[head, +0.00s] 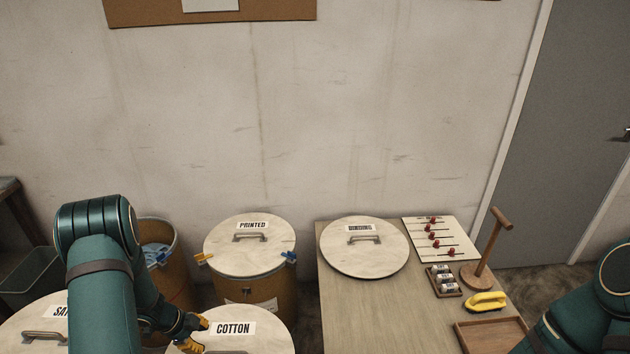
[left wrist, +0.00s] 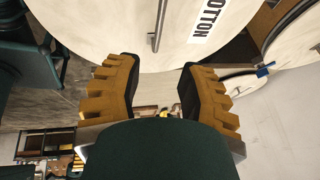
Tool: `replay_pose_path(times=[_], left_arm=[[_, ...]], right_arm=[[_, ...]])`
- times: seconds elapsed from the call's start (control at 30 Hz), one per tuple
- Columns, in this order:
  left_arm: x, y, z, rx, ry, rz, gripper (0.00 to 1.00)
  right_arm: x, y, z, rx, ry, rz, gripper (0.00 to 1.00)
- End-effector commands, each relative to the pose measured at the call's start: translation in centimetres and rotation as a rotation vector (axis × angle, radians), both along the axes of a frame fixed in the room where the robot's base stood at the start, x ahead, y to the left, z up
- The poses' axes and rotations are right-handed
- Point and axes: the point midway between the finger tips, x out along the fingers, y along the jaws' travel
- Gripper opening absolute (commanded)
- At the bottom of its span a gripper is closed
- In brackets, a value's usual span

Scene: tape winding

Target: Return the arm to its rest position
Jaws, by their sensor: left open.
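My left gripper (head: 192,333) is low at the left in the head view, over the left part of the lid labelled COTTON (head: 262,326). In the left wrist view its two yellow-brown fingers (left wrist: 158,92) are spread apart with nothing between them. The COTTON lid's handle (left wrist: 159,24) shows just beyond the fingertips, apart from them. My right arm (head: 585,315) comes in at the lower right corner of the head view; its gripper is out of view.
The PRINTED drum (head: 250,262) is closed. Left of it stands an open drum (head: 160,252) with blue contents. The table (head: 372,315) holds a BINDING lid (head: 364,262), a slider board (head: 441,250), a wooden stand (head: 480,280), a yellow-handled tool (head: 486,301) and a tray (head: 492,338).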

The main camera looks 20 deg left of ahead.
Motion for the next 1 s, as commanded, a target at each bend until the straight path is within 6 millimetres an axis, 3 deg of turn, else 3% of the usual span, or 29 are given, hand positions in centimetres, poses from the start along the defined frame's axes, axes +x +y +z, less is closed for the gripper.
replay_pose_path(times=[0.17, 0.4, 0.57, 0.77, 1.0], left_arm=[[1.0, -2.4, 0.0, -0.043, -0.011, 0.068, 0.39], [3.5, -11.6, 0.5, -0.213, 0.006, 0.37, 0.39], [3.4, -17.6, 0.9, -0.311, 0.079, 0.591, 0.39], [0.9, -24.4, 1.3, -0.38, 0.23, 0.857, 0.39], [-4.8, -30.9, 2.0, -0.373, 0.451, 1.142, 0.39]], right_arm=[[0.0, 0.0, 0.0, 0.0, 0.0, 0.0, 0.47], [0.0, 0.0, 0.0, 0.0, 0.0, 0.0, 0.47], [0.0, 0.0, 0.0, 0.0, 0.0, 0.0, 0.47], [0.0, 0.0, 0.0, 0.0, 0.0, 0.0, 0.47], [0.0, 0.0, 0.0, 0.0, 0.0, 0.0, 0.47]])
